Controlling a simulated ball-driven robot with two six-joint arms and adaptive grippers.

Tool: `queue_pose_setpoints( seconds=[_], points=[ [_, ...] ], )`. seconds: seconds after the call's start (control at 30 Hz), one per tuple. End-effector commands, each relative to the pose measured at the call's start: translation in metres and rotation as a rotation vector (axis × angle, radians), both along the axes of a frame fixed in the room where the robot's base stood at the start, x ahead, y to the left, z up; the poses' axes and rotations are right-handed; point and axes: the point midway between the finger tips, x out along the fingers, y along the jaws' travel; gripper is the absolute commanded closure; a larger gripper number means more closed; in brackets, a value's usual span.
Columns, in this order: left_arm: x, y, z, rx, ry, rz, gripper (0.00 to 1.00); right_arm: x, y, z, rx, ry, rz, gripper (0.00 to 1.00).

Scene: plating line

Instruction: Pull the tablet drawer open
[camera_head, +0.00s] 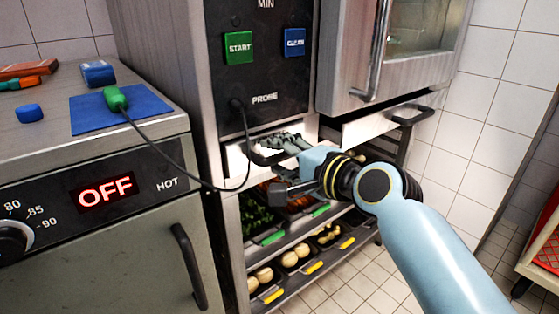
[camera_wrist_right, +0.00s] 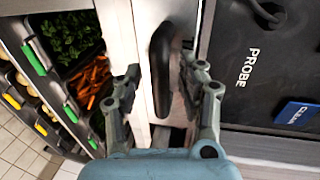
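The tablet drawer has a pale metal front (camera_head: 238,160) below the PROBE panel, with a dark bar handle (camera_head: 262,157). In the right wrist view the handle (camera_wrist_right: 160,65) runs upright through the middle of the picture. My right gripper (camera_head: 278,146) is at the drawer front and covers part of it in the head view. In the wrist view its fingers (camera_wrist_right: 158,78) are open, one on each side of the handle, with visible gaps between. How far the drawer stands out is hard to tell. My left gripper is not in view.
A second drawer front with a dark handle (camera_head: 410,115) juts out under the oven door (camera_head: 390,50). Below are shelves of food trays (camera_head: 270,236). A probe cable (camera_head: 190,180) hangs from the panel to a green probe (camera_head: 115,98) on the left counter.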

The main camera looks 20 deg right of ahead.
Motion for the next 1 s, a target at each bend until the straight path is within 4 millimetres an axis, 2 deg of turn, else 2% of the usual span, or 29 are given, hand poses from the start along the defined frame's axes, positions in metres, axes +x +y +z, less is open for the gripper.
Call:
queue_pose_setpoints(
  seconds=[0.1, 0.3, 0.6, 1.0],
  points=[
    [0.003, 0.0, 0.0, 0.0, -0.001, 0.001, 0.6, 0.003, 0.001, -0.001, 0.0, 0.001, 0.0, 0.6],
    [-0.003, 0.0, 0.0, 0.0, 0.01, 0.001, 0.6, 0.002, 0.001, -0.001, 0.0, 0.001, 0.0, 0.61],
    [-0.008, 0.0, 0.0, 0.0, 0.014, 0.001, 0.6, 0.002, 0.001, -0.001, 0.0, 0.001, 0.0, 1.0],
    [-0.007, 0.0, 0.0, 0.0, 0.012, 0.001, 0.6, 0.002, 0.001, -0.001, 0.0, 0.001, 0.0, 1.0]
  ],
)
